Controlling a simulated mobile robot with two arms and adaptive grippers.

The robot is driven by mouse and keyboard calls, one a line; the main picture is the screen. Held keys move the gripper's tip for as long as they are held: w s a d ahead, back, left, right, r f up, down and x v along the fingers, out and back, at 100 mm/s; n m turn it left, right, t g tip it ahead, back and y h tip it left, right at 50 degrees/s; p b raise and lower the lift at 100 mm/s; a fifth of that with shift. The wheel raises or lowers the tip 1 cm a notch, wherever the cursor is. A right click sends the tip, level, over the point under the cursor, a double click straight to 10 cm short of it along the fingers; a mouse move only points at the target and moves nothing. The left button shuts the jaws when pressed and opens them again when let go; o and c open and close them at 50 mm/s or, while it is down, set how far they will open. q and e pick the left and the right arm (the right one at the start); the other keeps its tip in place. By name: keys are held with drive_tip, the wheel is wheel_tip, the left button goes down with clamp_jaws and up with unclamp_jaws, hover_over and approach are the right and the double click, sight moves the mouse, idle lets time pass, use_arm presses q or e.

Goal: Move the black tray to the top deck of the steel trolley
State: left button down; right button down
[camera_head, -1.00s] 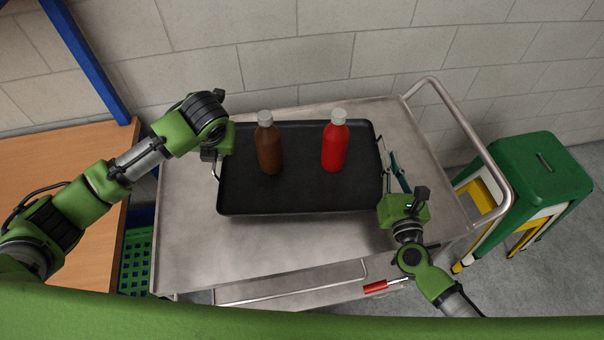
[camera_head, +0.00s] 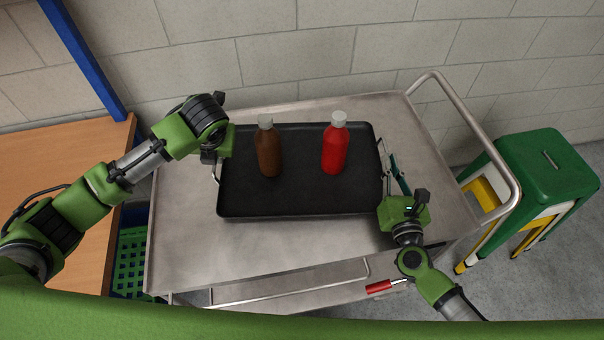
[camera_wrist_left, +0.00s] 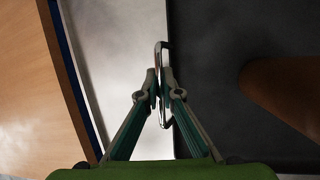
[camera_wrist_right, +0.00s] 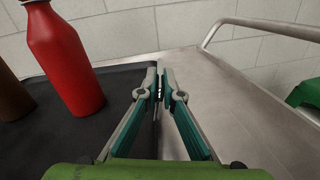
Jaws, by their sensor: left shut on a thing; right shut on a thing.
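The black tray (camera_head: 310,195) is over the top deck of the steel trolley (camera_head: 185,240) and looks about level. I cannot tell whether it touches the deck. A brown bottle (camera_head: 268,153) and a red bottle (camera_head: 334,150) stand upright on it. My left gripper (camera_head: 215,172) is at the tray's left end; in the left wrist view its fingers (camera_wrist_left: 160,90) are shut on the metal handle (camera_wrist_left: 163,58). My right gripper (camera_head: 387,180) is at the right end; in the right wrist view its fingers (camera_wrist_right: 162,85) are shut on that side's handle, mostly hidden by them.
A wooden table (camera_head: 60,160) with a blue post (camera_head: 85,60) stands at the left, a green crate (camera_head: 131,262) below it. A green stool (camera_head: 548,165) stands right of the trolley's push handle (camera_head: 480,135). A block wall (camera_head: 300,60) runs behind. Bare deck shows around the tray.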

use_arm(q)
drive_tip(key=shift+d+f+b, duration=0.1)
drive_tip(key=shift+f+b, duration=0.5)
drive_tip(key=shift+f, duration=0.15)
use_arm(e)
drive_tip(key=shift+a+f, duration=0.1)
drive_tip(key=shift+f, duration=0.6)
use_arm(q)
drive_tip(key=c, duration=2.6)
unclamp_jaws()
drive_tip(key=shift+f, duration=0.15)
drive_tip(key=shift+c, duration=0.2)
use_arm(e)
drive_tip(key=c, duration=2.6)
unclamp_jaws()
drive_tip(key=shift+f, duration=0.2)
use_arm(q)
drive_tip(key=o, duration=0.4)
use_arm(e)
drive_tip(key=o, duration=0.4)
drive_tip(key=shift+r, duration=0.1)
use_arm(q)
drive_tip(key=shift+r, duration=0.2)
